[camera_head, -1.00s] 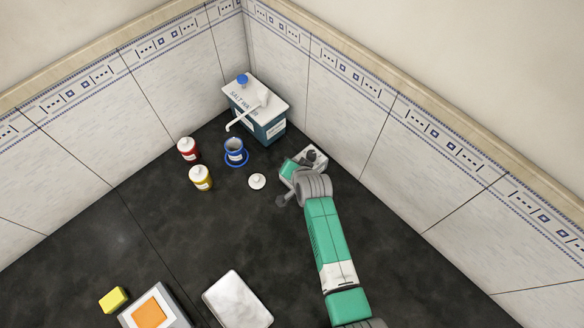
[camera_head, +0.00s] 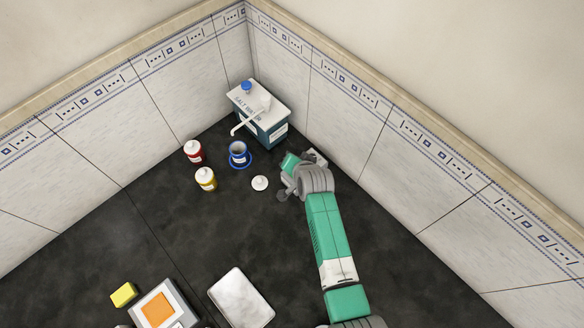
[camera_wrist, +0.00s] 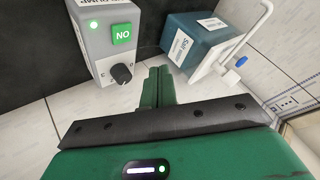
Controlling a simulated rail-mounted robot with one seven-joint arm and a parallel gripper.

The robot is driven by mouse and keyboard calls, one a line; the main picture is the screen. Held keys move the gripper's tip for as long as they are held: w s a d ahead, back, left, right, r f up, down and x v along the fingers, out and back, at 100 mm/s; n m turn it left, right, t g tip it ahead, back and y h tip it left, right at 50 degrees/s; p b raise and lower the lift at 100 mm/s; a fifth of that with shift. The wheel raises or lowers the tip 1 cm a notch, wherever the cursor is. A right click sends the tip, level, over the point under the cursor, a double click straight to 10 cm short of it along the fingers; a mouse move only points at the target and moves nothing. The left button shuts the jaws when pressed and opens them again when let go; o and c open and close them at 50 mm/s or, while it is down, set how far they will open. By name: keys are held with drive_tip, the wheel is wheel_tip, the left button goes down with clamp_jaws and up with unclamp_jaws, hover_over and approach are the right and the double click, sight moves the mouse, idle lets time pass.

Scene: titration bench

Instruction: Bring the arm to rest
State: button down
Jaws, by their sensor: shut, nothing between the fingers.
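My arm reaches up from the bottom right in the head view, and its wrist is near the back corner of the dark bench. My gripper (camera_wrist: 160,86) shows in the wrist view with its two green fingers together and nothing between them. In the head view the arm's end largely hides the fingers. The fingers point toward the gap between a grey control box (camera_wrist: 98,40) and a teal salt water dispenser (camera_wrist: 200,45). In the head view my wrist partly covers this box (camera_head: 317,158).
The dispenser (camera_head: 270,127) stands in the corner. Left of my gripper are a blue cup (camera_head: 238,155), red (camera_head: 194,153) and yellow (camera_head: 205,180) bottles and a white round piece (camera_head: 260,183). A white slab (camera_head: 240,298), an orange-topped device (camera_head: 158,308) and a yellow block (camera_head: 123,294) lie in front.

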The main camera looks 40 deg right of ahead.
drive_tip(key=w+a+r+n+t+p, duration=0.15)
drive_tip(key=w+a+r, duration=0.3)
drive_tip(key=r, duration=0.85)
drive_tip(key=w+a+r+n+t+p, duration=0.1)
drive_tip(key=w+a+r+n+t, duration=0.3)
drive_tip(key=r, duration=0.9)
drive_tip(key=w+a+r+n+t+p, duration=0.15)
drive_tip(key=a+r, duration=0.35)
drive_tip(key=r, duration=0.8)
drive_tip(key=s+a+r+n+t+p, duration=0.1)
drive_tip(key=s+a+r+t, duration=0.1)
drive_tip(key=a+r, duration=0.35)
drive_tip(key=s+a+r+n+t+y, duration=0.1)
drive_tip(key=a+r, duration=0.1)
drive_tip(key=r, duration=0.6)
drive_tip(key=s+a+r+n+t+p, duration=0.1)
drive_tip(key=s+a+r+t, duration=0.15)
drive_tip(key=r, duration=0.35)
drive_tip(key=s+a+r+n+t+y, duration=0.1)
drive_tip(key=s+a+r+n+t, duration=0.1)
drive_tip(key=s+a+r, duration=0.3)
drive_tip(key=s+a+r+n+t+y+p, duration=0.1)
drive_tip(key=s+a+r+n+t+y, duration=0.1)
drive_tip(key=s+a+r, duration=0.3)
drive_tip(key=s+r, duration=0.4)
drive_tip(key=r, duration=0.3)
drive_tip(key=shift+s, duration=0.35)
drive_tip(key=shift+f, duration=0.1)
